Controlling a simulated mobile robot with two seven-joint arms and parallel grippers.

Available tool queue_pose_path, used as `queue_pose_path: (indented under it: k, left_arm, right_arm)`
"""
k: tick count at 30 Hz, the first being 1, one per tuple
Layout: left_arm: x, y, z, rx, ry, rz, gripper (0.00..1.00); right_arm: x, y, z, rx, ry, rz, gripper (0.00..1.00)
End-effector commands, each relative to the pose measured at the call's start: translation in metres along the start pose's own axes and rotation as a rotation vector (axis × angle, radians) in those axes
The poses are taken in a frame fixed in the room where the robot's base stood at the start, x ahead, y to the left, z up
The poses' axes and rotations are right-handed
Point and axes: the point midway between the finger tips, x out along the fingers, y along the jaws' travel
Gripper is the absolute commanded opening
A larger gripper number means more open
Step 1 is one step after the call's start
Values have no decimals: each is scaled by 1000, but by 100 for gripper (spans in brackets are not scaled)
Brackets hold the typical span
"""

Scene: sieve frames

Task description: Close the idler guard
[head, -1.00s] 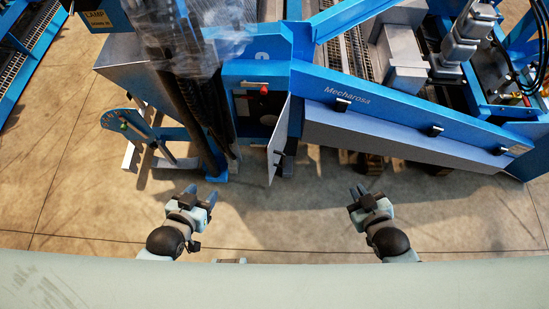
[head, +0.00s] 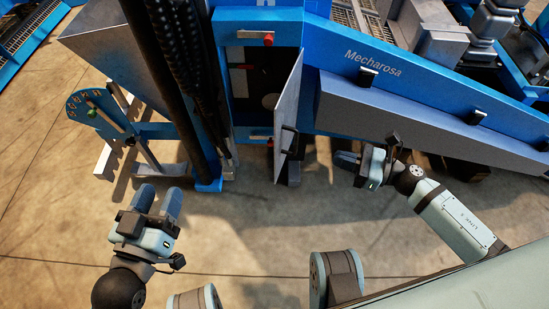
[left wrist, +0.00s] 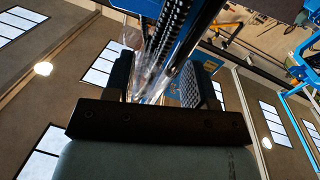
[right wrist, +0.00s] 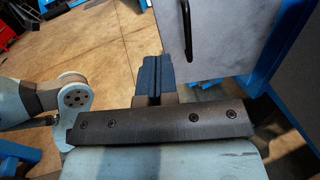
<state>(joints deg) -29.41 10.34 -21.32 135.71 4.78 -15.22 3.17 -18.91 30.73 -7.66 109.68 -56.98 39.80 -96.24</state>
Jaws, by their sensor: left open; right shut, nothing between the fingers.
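The idler guard (head: 289,118) is a thin grey hinged panel on the blue machine frame, standing open and seen nearly edge-on in the head view. A black handle (head: 289,140) sits on its right face. The opening (head: 254,85) behind it is dark and uncovered. My right gripper (head: 347,160) is shut and empty, to the right of the guard and apart from it. In the right wrist view, the grey guard (right wrist: 228,30) and its black handle (right wrist: 187,30) show just beyond the shut fingers (right wrist: 154,72). My left gripper (head: 157,198) is open and empty, lower left of the guard.
Red-knobbed latches (head: 267,39) sit above and below the opening. Dark hoses (head: 185,90) and a blue post stand left of it. A lever with a blue quadrant plate (head: 92,108) is further left. A sloping grey beam (head: 400,115) lies right. Floor in front is clear.

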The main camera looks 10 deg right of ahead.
Motion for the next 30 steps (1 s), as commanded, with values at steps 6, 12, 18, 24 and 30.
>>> queue_pose_path:
  k: [6,12,18,24,30]
  left_arm:
    - [0,2,-2,-3,17,7,51]
    - [1,3,-5,-6,37,14,51]
    - [1,5,-9,-9,57,22,51]
    - [2,7,-11,-12,72,28,51]
    - [2,8,-12,-13,78,33,51]
  right_arm:
    - [11,0,-4,-50,10,21,0]
    - [49,0,-4,-48,7,20,0]
    - [92,1,-4,-45,7,19,0]
    - [124,2,-5,-44,9,18,0]
    - [138,2,-6,-43,11,17,0]
